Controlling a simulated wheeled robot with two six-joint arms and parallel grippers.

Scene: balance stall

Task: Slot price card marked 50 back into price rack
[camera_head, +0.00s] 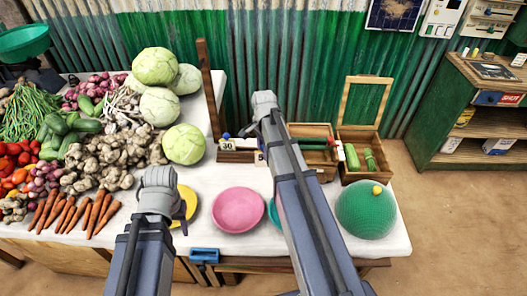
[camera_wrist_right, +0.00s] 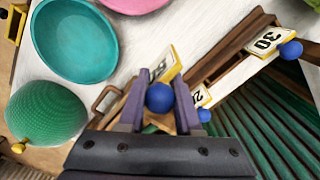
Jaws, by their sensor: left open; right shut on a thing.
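My right gripper (camera_wrist_right: 162,84) is shut on a price card (camera_wrist_right: 163,64), with its blue knob (camera_wrist_right: 160,98) between the purple fingers in the right wrist view. In the head view this card (camera_head: 260,157) shows a 5, the rest hidden behind my right arm. The wooden price rack (camera_head: 238,157) stands on the white table; it also shows in the right wrist view (camera_wrist_right: 228,54). A card marked 30 (camera_head: 227,146) is at its left part, and a card marked 20 (camera_wrist_right: 201,97) shows in the right wrist view. My left gripper (camera_head: 160,188) is open near the yellow dish.
A pink dish (camera_head: 238,210), a yellow dish (camera_head: 187,203), a teal dish (camera_wrist_right: 75,40) and a green dome (camera_head: 366,211) stand at the front. Cabbages (camera_head: 184,144) are left of the rack. An open wooden box (camera_head: 361,172) is to the right.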

